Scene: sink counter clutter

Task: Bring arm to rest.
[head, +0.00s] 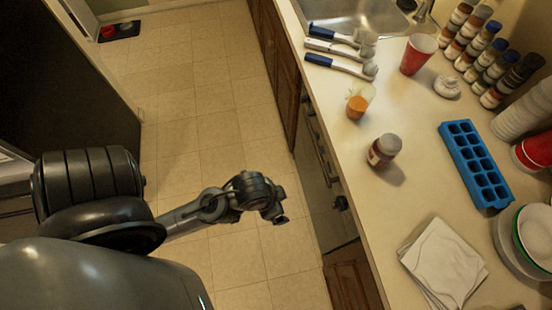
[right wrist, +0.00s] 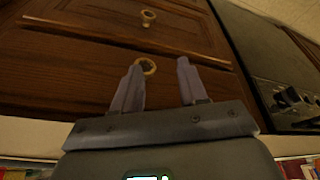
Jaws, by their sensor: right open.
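My left arm reaches in from the left in the head view, over the tiled floor and short of the counter. Its dark gripper (head: 279,217) points down to the right, apart from the counter edge. It is too small and dark to tell whether its fingers are apart, and nothing shows hanging from it. My right gripper (right wrist: 160,76) shows in the right wrist view with its two grey fingers spread apart and nothing between them. Beyond its fingers is a wooden cabinet front (right wrist: 90,65) with round brass knobs.
A black panel with knobs (right wrist: 286,97) stands right of the cabinet. The floor (head: 195,90) is mostly open.

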